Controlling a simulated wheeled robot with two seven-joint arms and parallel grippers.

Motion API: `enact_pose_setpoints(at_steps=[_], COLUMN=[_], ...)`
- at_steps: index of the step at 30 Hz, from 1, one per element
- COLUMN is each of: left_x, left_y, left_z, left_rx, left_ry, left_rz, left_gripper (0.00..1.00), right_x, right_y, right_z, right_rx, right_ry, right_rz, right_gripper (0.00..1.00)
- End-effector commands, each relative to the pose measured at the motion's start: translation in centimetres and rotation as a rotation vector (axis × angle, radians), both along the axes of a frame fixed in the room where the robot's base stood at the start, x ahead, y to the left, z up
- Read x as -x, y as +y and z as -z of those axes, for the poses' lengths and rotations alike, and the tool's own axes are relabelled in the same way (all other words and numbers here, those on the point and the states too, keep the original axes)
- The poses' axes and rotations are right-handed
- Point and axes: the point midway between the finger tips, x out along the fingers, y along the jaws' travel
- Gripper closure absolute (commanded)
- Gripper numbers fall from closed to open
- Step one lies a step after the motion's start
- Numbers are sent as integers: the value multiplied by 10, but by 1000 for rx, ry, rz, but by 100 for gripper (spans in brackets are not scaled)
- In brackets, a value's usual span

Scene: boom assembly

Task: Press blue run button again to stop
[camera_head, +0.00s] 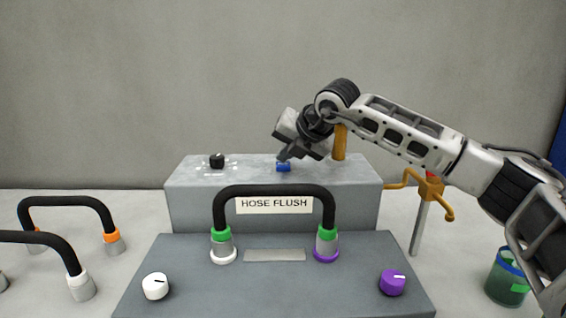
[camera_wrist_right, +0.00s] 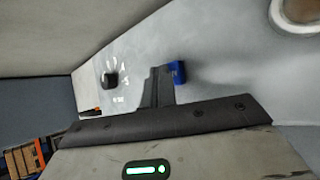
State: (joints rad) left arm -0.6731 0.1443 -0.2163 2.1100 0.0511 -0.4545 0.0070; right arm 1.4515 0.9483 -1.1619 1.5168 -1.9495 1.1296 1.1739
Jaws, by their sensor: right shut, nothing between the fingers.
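The blue run button (camera_head: 283,168) sits on top of the grey hose flush box (camera_head: 200,190), right of a black knob (camera_head: 217,160). My right gripper (camera_head: 283,158) is shut and empty, pointing down with its fingertips just above or at the button; I cannot tell if they touch. In the right wrist view the shut fingers (camera_wrist_right: 157,88) are beside the blue button (camera_wrist_right: 178,73), partly in front of it. The black knob also shows in the right wrist view (camera_wrist_right: 110,80). My left gripper is not in view.
An orange valve stand (camera_head: 430,187) and a green cup (camera_head: 507,278) are at right. Other hoses (camera_head: 66,202) lie left.

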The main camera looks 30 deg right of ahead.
Motion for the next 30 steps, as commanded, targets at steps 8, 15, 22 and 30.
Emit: enact_pose_setpoints(at_steps=[8, 15, 22, 30], left_x=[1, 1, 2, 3], left_y=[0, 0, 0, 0], left_z=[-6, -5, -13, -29], left_rx=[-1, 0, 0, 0], left_ry=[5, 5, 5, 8], left_rz=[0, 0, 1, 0], left_gripper=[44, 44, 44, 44], right_x=[0, 0, 0, 0], right_y=[0, 0, 0, 1], right_z=[-14, -14, -26, -54], right_rx=[0, -1, -1, 0], right_ry=[0, -1, -2, -2], right_rz=[0, -1, -1, -1], right_gripper=[100, 100, 100, 100])
